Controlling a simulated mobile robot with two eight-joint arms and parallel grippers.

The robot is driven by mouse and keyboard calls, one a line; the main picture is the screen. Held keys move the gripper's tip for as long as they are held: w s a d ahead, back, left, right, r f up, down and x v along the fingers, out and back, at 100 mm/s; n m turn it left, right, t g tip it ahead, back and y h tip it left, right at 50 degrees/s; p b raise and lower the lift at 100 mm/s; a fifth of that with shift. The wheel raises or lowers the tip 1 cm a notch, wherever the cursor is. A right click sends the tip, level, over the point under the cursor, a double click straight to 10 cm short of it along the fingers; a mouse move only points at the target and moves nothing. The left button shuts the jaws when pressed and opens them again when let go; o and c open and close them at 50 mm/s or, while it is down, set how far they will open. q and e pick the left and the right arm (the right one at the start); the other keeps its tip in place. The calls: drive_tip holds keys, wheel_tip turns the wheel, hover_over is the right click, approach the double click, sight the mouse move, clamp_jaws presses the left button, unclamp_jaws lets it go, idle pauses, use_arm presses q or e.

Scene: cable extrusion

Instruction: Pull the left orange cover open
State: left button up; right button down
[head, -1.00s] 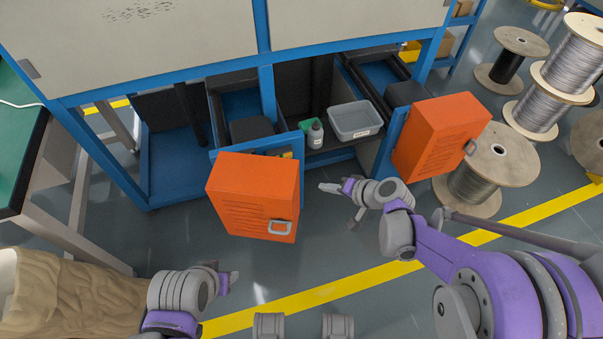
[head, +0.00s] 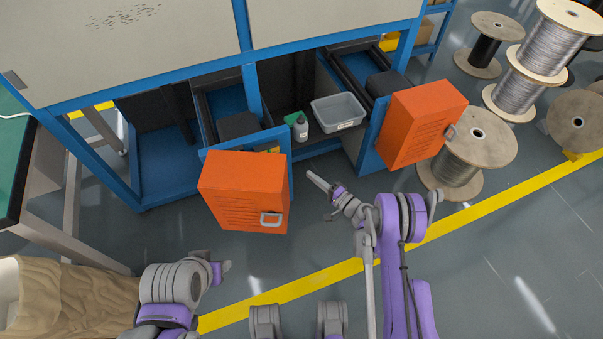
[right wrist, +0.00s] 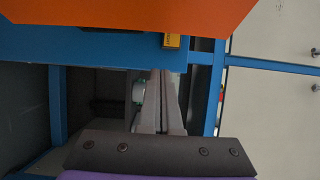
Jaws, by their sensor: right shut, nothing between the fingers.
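The left orange cover (head: 240,190) is a box-shaped front with slots and a grey handle (head: 271,219) at its lower right. It stands out in front of the blue cabinet frame. My right gripper (head: 318,183) is right of this cover, apart from the handle, shut and empty. In the right wrist view its fingers (right wrist: 160,100) are together, and an orange panel (right wrist: 130,14), apparently the left cover, fills the top. My left gripper (head: 224,268) is low in the head view, below the cover and apart from it; its finger opening is unclear.
The right orange cover (head: 420,122) also stands out from the cabinet. A grey bin (head: 339,112) and a small bottle (head: 300,127) sit between the covers. Cable spools (head: 466,150) stand at right. A brown sack (head: 70,303) is at lower left. Floor before the cabinet is clear.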

drive_tip(key=w+a, duration=0.2)
drive_tip(key=a, duration=0.5)
drive_tip(key=shift+w+b, duration=0.35)
drive_tip(key=shift+b, duration=0.05)
drive_tip(key=shift+s, duration=0.1)
